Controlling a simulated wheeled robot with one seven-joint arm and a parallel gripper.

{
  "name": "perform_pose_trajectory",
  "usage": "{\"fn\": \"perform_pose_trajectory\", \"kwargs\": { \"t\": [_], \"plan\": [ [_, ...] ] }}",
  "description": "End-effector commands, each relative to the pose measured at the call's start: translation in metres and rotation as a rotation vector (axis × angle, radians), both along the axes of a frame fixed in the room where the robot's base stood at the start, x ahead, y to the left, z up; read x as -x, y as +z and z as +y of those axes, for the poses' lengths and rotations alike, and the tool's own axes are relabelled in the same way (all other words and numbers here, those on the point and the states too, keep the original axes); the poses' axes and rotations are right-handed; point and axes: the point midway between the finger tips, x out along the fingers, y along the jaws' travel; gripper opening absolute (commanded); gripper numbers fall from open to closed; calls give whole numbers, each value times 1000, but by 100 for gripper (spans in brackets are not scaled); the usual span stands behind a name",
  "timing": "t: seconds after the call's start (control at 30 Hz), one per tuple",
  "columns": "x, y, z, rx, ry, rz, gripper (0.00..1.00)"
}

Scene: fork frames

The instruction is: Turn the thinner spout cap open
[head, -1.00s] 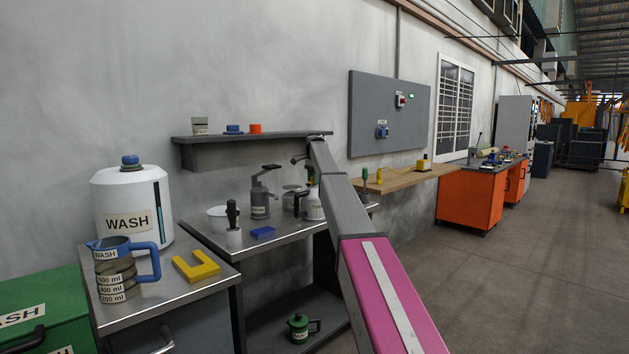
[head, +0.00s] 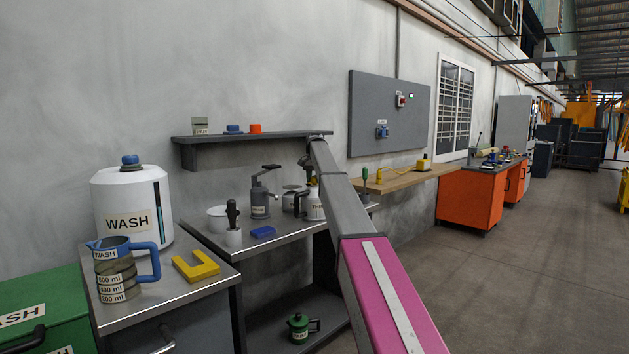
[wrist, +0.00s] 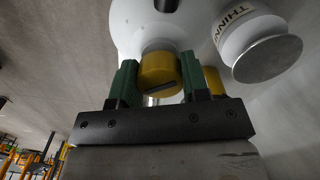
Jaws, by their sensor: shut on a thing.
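In the wrist view my gripper (wrist: 159,66) has its green fingers on either side of a round yellow cap (wrist: 160,74) and is shut on it. The cap sits against a white rounded body (wrist: 128,22). A white part lettered "THINN" (wrist: 240,22), with a grey disc-shaped end, is at the upper right. In the head view the white thinner container (head: 312,210) stands on the metal bench, partly hidden by my arm. The gripper is mostly hidden there. I cannot tell the cap's turn angle.
A grey shelf (head: 250,137) is on the wall above the bench. A grey pump can (head: 260,205), a white bowl (head: 217,219) and a blue block (head: 263,232) are left of the container. A wooden shelf (head: 400,180) is to the right.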

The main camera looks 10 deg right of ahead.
Motion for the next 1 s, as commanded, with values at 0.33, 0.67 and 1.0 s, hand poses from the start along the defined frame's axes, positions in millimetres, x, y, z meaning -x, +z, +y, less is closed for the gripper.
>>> {"fn": "perform_pose_trajectory", "kwargs": {
  "t": [0.33, 0.67, 1.0],
  "plan": [
    [0, 0, 0, -1, 330, 0, 18],
    [0, 0, 0, -1, 634, 0, 18],
    [0, 1, 0, -1, 862, -1, 18]
  ]
}}
